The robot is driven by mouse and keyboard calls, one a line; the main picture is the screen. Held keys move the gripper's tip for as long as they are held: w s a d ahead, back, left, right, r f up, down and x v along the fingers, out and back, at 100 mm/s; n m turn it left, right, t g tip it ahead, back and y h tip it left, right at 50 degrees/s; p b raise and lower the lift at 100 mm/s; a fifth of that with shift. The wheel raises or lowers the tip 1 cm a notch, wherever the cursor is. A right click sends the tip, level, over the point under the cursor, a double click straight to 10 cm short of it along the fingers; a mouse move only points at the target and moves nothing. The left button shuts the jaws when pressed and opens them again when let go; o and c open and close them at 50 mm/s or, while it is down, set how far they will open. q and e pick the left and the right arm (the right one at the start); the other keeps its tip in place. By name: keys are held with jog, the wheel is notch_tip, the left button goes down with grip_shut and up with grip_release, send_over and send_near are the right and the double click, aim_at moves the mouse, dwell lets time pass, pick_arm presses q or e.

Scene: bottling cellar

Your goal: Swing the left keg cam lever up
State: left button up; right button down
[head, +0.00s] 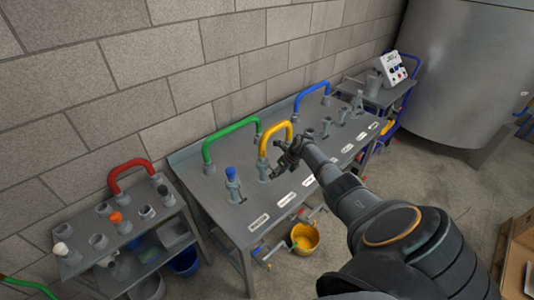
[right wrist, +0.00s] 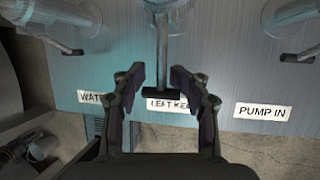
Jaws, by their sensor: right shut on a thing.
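The left keg cam lever (right wrist: 162,50) is a grey bar with a dark crosspiece at its end. In the right wrist view it runs from its coupling at the top edge down toward the label "LEFT KEG" (right wrist: 168,105), partly covered. In the head view my right gripper (head: 288,153) is over the middle of the steel bench (head: 222,207), beside the yellow hose (head: 264,146), and hides the lever. My left gripper is out of view.
Neighbouring levers stand left (right wrist: 70,49) and right (right wrist: 298,57). Green (head: 228,131) and blue (head: 312,91) hoses arch over the bench. A low shelf with a red hose (head: 127,166) is at left; a yellow bucket (head: 304,237) is below the front edge.

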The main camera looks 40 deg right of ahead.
jog(key=shift+w+d+r+g, duration=0.15)
jog(key=shift+d+r+g, duration=0.05)
jog(key=shift+r+g, duration=0.35)
jog(key=c, duration=1.1)
grip_release()
jog(key=o, duration=0.4)
jog(key=shift+s, duration=0.2)
jog(key=shift+f, duration=0.1)
jog(key=v, duration=1.2)
jog(key=shift+w, duration=0.1)
